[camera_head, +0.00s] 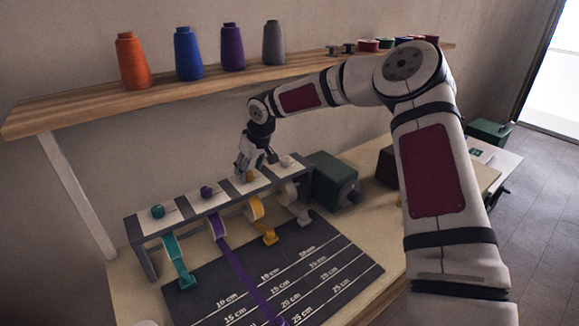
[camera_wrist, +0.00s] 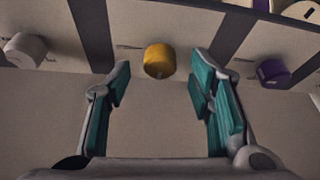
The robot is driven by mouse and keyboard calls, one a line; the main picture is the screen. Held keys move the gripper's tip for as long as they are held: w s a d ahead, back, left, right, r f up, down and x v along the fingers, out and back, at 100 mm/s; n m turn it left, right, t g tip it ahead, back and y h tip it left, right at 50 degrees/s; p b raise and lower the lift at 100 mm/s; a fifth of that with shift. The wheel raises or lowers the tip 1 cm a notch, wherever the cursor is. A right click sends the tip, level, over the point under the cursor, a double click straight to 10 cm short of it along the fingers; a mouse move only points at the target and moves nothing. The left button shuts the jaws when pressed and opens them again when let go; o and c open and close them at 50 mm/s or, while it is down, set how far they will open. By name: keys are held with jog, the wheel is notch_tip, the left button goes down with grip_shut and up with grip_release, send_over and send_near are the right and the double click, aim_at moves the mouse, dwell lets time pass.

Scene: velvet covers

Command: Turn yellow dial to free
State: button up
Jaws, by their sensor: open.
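The yellow dial (camera_wrist: 159,61) is a short round knob on the top panel of the ribbon rack (camera_head: 229,189). In the head view the yellow dial (camera_head: 249,177) is partly hidden by my gripper (camera_head: 254,168). In the wrist view my gripper (camera_wrist: 165,82) is open, with its two teal-padded fingers on either side of the space just below the dial. Its fingertips do not visibly touch the dial. The purple dial (camera_wrist: 272,73) is to the right and the white dial (camera_wrist: 26,50) to the left in the wrist view. The dial's setting mark is unclear.
The teal dial (camera_head: 158,211) is at the rack's left end. Teal, purple, yellow and white ribbons hang at the front, the purple one lying across the dark measuring mat (camera_head: 290,275). A green box (camera_head: 332,180) stands right of the rack. A shelf (camera_head: 180,91) with thread spools is above.

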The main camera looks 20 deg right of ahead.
jog(key=v, duration=1.2)
jog(key=s+r+h+b, duration=0.2)
jog(key=s, duration=0.8)
jog(key=s+r+m+g+h+b, duration=0.1)
jog(key=s+r+h+b, duration=0.1)
jog(key=s, duration=0.9)
jog(key=shift+s+d+h+b, duration=0.25)
jog(key=shift+h+b, duration=0.05)
jog(key=shift+b, duration=0.1)
jog(key=s+m+t+y, duration=0.1)
jog(key=s+m+y, duration=0.1)
jog(key=s, duration=1.5)
jog(key=shift+s+d+m+t+y, duration=0.2)
jog(key=shift+s+m+t+y, duration=0.15)
jog(key=shift+m, duration=0.35)
